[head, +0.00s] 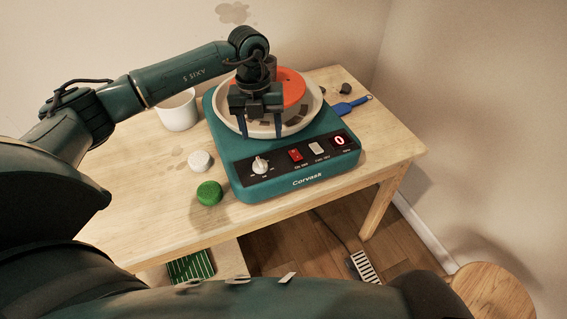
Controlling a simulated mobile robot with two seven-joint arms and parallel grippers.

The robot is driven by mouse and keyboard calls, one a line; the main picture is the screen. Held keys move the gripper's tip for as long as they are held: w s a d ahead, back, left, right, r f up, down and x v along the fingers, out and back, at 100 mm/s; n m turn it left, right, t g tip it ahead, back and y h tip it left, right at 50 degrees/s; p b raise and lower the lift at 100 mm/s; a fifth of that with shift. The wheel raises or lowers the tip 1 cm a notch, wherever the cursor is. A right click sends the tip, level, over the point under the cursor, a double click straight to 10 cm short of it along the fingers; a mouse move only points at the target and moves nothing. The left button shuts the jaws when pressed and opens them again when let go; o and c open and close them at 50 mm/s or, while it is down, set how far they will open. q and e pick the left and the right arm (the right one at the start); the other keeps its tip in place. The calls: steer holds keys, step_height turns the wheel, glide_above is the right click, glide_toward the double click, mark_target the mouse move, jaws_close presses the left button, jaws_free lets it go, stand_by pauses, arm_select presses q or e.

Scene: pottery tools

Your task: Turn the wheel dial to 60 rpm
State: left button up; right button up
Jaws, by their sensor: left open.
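The teal pottery wheel (228,158) stands on a wooden table. Its white dial (260,165) is on the left of the black front panel. A red switch (295,154) and a pale switch (317,149) sit right of the dial, and the red display (339,141) reads 0. My left gripper (261,134) is open and points down above the wheel's near side, behind the dial and apart from it. It hides part of the white splash pan (315,105) and the orange wheel head (291,88). My right gripper is not in view.
A white container (178,112) stands left of the wheel. A white round piece (200,161) and a green round piece (209,192) lie left of the panel. A blue-handled tool (352,105) lies right of the wheel. The table's front left (130,220) is clear.

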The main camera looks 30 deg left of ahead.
mark_target(260, 161)
arm_select(q)
steer(key=shift+y, duration=0.4)
steer(key=f, duration=0.4)
steer(key=a+f+p, duration=0.1)
steer(key=f, duration=0.7)
steer(key=shift+w+a, duration=0.3)
steer(key=shift+f, duration=0.1)
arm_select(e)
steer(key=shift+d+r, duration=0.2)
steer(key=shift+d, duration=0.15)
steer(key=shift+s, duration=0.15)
arm_select(q)
steer(key=shift+c, duration=0.6)
steer(key=c, duration=0.9)
steer(key=shift+o, duration=0.2)
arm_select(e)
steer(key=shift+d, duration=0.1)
